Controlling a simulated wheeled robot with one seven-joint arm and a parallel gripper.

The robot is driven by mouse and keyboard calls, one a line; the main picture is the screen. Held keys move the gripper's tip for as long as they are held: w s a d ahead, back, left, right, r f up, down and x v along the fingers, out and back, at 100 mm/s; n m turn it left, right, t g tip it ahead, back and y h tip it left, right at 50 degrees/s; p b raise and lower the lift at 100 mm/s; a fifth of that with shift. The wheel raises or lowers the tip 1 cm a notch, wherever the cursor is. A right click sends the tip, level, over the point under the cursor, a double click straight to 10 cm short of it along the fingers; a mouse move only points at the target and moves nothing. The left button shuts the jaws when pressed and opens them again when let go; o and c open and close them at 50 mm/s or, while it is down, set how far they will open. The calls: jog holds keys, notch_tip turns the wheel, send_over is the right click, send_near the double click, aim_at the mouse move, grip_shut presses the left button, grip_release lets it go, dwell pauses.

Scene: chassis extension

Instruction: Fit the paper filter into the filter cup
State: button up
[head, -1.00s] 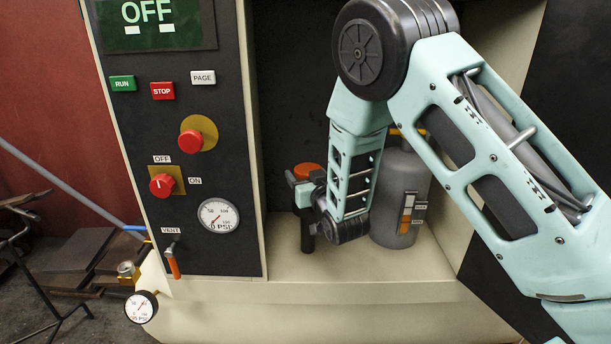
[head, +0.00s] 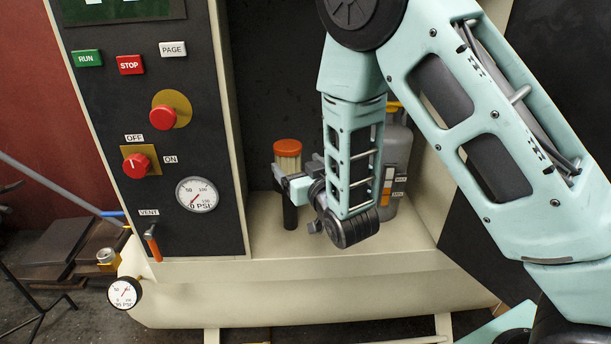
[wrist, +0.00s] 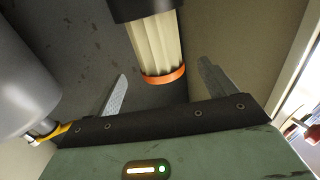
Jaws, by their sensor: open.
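The paper filter (head: 288,160) is a cream pleated cylinder with an orange end cap on top. It stands upright in the machine's recess, above a black cylinder (head: 290,217) that looks like the filter cup. In the wrist view, which is upside down, the pleated filter (wrist: 156,45) runs from its orange cap to the black cup (wrist: 143,9). How deep it sits in the cup is hidden. My gripper (head: 283,182) is beside the filter in the head view. In the wrist view my gripper (wrist: 163,82) is open, its fingers on either side of the filter's line, not gripping it.
The control panel (head: 150,105), with buttons, knobs and a gauge, borders the recess on the left. The cream shelf (head: 270,240) is clear at its front.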

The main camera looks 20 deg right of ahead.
jog(key=s+a+f+n+g+y, duration=0.25)
jog(key=s+a+g, duration=0.75)
jog(key=s, duration=0.5)
jog(key=s+d+r+n+g+h, duration=0.1)
jog(key=s+g, duration=0.3)
jog(key=s, duration=0.5)
jog(key=s+d+r+n+g+h, duration=0.1)
jog(key=s+r+n+g+h, duration=0.1)
jog(key=s, duration=0.8)
jog(key=shift+s+d+r+n+g, duration=0.15)
jog(key=shift+d+r+n+g, duration=0.15)
jog(key=shift+n+g, duration=0.55)
